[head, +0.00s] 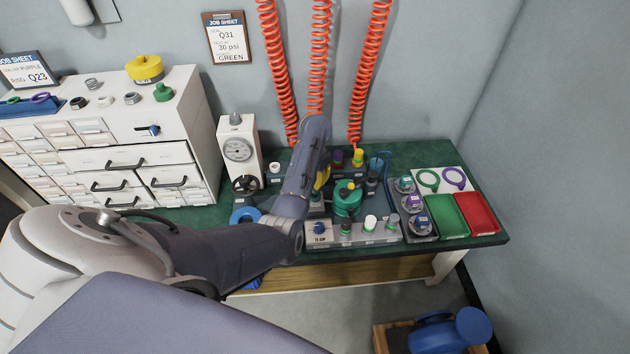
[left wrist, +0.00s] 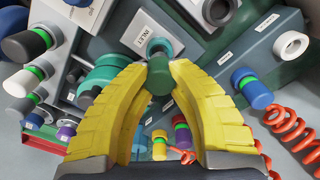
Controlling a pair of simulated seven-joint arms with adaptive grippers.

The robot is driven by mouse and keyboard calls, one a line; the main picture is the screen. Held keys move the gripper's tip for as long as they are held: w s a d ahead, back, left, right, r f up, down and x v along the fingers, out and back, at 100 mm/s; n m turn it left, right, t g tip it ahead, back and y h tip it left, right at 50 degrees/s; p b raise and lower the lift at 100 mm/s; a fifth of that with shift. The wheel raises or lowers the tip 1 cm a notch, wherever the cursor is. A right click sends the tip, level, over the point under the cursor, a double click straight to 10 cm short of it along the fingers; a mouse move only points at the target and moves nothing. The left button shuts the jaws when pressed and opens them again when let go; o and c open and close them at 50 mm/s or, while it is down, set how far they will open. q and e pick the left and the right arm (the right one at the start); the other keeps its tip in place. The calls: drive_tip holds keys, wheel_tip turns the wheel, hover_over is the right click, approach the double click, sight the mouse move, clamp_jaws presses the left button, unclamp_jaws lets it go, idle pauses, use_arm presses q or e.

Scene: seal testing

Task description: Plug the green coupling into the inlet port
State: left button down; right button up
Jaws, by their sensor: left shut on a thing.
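My left gripper (left wrist: 159,76) has yellow fingers closed on the green coupling (left wrist: 160,80), a dark green cylinder. In the head view my left gripper (head: 322,177) is partly hidden behind my forearm, beside the green vessel (head: 347,199), and the coupling is hidden. My right gripper is not in view.
Yellow (left wrist: 159,145) and purple (left wrist: 181,132) couplings stand nearby. A blue coupling (left wrist: 255,92) is close to a red coiled hose (left wrist: 292,124).

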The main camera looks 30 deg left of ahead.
use_arm(q)
drive_tip(key=shift+f, duration=1.45)
idle(0.6)
drive_tip(key=c, duration=1.2)
unclamp_jaws()
drive_tip(key=shift+r, duration=6.05)
